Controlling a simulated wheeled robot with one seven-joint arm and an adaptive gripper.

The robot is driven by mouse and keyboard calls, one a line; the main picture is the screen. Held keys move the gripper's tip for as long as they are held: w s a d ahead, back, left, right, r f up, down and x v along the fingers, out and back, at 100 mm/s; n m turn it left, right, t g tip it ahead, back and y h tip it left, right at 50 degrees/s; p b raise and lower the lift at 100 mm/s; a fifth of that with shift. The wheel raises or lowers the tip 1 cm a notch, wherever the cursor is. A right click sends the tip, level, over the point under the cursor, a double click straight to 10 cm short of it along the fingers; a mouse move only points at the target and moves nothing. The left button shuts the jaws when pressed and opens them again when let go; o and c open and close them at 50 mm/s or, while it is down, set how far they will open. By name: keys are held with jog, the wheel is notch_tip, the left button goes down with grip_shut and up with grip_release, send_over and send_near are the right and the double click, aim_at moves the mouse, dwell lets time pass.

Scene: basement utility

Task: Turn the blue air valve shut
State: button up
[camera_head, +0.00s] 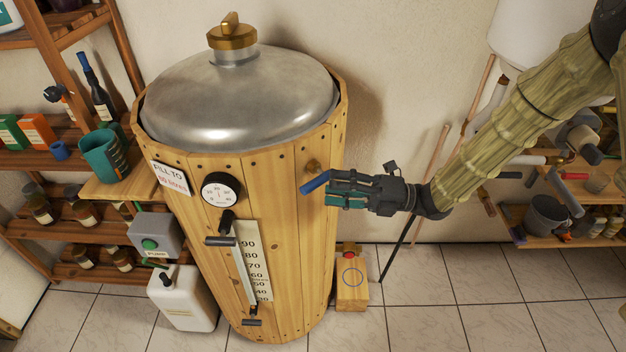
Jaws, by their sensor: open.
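The blue air valve handle (315,182) sticks out from the right side of the wooden-clad tank (285,240), below a small brass fitting (312,166). The handle slants, with its right end higher. My gripper (335,188) comes in from the right, and its fingertips are at the right end of the blue handle. The fingers are open. I cannot tell from this view whether they touch the handle or straddle it. The fingers hide the handle's right end and part of the valve body.
A dial gauge (222,190) and a level scale (252,262) are on the tank's front. A wooden block with a red button (351,290) stands on the floor below my gripper. Shelves (60,150) stand at the left, and another shelf (560,225) at the right.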

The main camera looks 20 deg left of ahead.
aim_at(319, 186)
jog(key=shift+p+x, duration=0.9)
jog(key=shift+x, duration=2.05)
jog(key=shift+c, duration=0.5)
grip_shut()
